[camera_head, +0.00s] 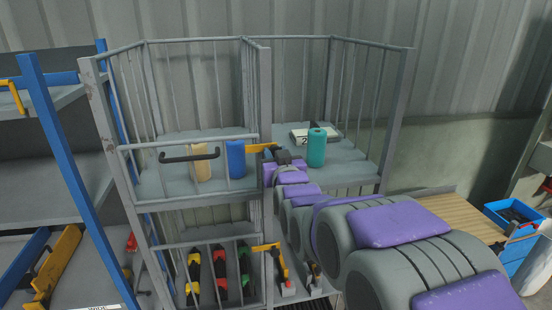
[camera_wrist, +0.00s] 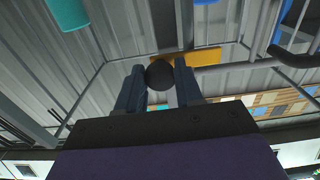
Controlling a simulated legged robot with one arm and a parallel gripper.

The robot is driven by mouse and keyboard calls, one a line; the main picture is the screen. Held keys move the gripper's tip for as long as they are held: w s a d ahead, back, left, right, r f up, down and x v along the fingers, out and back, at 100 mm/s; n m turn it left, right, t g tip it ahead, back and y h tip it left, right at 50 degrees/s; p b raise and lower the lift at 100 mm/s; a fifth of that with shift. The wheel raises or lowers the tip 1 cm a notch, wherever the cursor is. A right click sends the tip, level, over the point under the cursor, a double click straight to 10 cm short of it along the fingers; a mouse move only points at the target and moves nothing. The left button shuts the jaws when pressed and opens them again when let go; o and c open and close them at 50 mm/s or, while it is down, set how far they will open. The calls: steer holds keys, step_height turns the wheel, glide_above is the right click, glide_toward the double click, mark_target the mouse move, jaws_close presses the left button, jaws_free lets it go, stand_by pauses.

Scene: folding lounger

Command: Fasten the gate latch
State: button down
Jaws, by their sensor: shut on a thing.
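The gate (camera_head: 185,143) is a low grey barred panel across the upper left bay of a metal cage. It has a black handle (camera_head: 189,156), which also shows at upper right in the wrist view (camera_wrist: 295,58). The yellow latch (camera_head: 259,147) lies roughly level at the gate's right end, by the middle post (camera_head: 266,190). My gripper (camera_head: 274,153) is at the latch's right end. In the wrist view my gripper (camera_wrist: 160,84) is shut on a black round knob (camera_wrist: 159,74), with the yellow latch plate (camera_wrist: 200,57) behind it. I cannot tell whether the latch is seated.
A blue cylinder (camera_head: 235,158) and a tan block (camera_head: 200,166) stand behind the gate. A teal cylinder (camera_head: 316,147) and a white box (camera_head: 300,136) stand right of my gripper. A lower yellow latch (camera_head: 266,247) is below. A blue-framed shelf (camera_head: 62,150) is at left.

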steer(key=shift+r, duration=0.1)
steer(key=c, duration=0.7)
jaws_free()
steer(key=shift+a, duration=0.1)
steer(key=shift+c, duration=0.2)
steer(key=b+v, duration=0.4)
steer(key=v, duration=1.3)
steer(key=shift+s, duration=0.2)
